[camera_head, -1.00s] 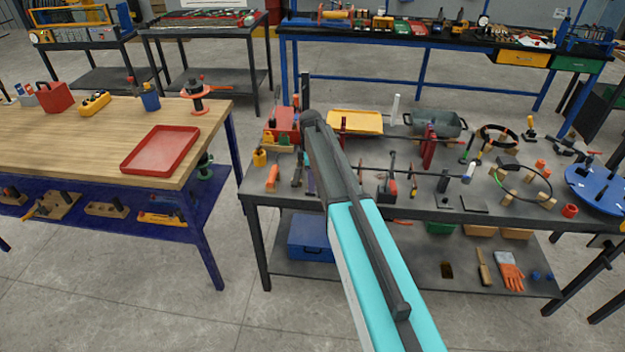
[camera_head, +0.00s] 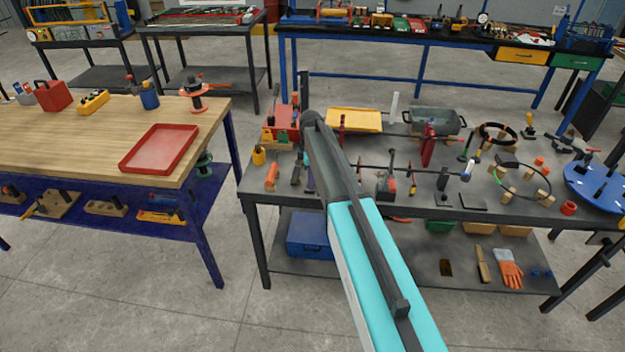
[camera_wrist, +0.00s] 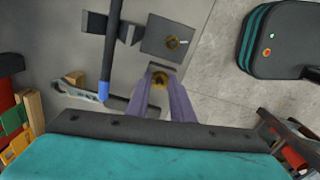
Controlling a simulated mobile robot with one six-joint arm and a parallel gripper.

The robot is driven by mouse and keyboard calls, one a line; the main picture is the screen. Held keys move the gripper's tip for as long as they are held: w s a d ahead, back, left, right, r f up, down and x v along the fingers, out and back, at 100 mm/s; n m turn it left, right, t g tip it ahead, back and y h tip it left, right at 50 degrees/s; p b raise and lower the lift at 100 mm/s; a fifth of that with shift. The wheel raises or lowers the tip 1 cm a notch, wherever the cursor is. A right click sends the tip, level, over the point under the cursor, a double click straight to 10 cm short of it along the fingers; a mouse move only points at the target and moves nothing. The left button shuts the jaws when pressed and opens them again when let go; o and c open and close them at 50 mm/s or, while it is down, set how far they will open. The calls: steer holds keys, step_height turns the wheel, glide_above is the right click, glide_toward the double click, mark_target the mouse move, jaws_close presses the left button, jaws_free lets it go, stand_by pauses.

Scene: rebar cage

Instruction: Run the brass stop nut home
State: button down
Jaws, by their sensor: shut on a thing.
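In the wrist view my gripper (camera_wrist: 163,100) shows as two purple fingers reaching up from the lower middle. It is shut on a small brass nut (camera_wrist: 159,78) between the fingertips. Just beyond the fingertips is a dark square plate (camera_wrist: 152,42) with a small round brass-coloured piece (camera_wrist: 172,42) on it. The nut and that piece appear apart; whether a thread joins them cannot be told. In the head view my own arm hides the fingertips and the nut.
In the wrist view a dark rod with a blue end (camera_wrist: 103,92) and a grey wrench (camera_wrist: 78,89) lie left of the fingers. In the head view the grey bench (camera_head: 340,205) is crowded with tools. A wooden table with a red tray (camera_head: 160,148) stands left, across an open floor gap.

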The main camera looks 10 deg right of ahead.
steer(key=shift+a+f+m, duration=0.1)
steer(key=shift+m, duration=0.2)
steer(key=m+b, duration=0.2)
steer(key=m, duration=0.2)
steer(key=shift+a, duration=0.1)
steer(key=m+b, duration=0.1)
steer(key=m, duration=0.3)
steer(key=shift+m+b, duration=0.3)
steer(key=shift+b, duration=0.1)
steer(key=m+b, duration=0.1)
steer(key=m, duration=0.3)
steer(key=shift+m, duration=0.3)
steer(key=m+b, duration=0.1)
steer(key=m, duration=0.8)
steer(key=shift+m+b, duration=0.35)
steer(key=shift+m, duration=0.05)
steer(key=m, duration=0.5)
steer(key=shift+w, duration=0.1)
steer(key=m, duration=0.5)
steer(key=shift+d+m+b, duration=0.2)
steer(key=shift+m+b, duration=0.2)
steer(key=m, duration=0.3)
steer(key=shift+d, duration=0.1)
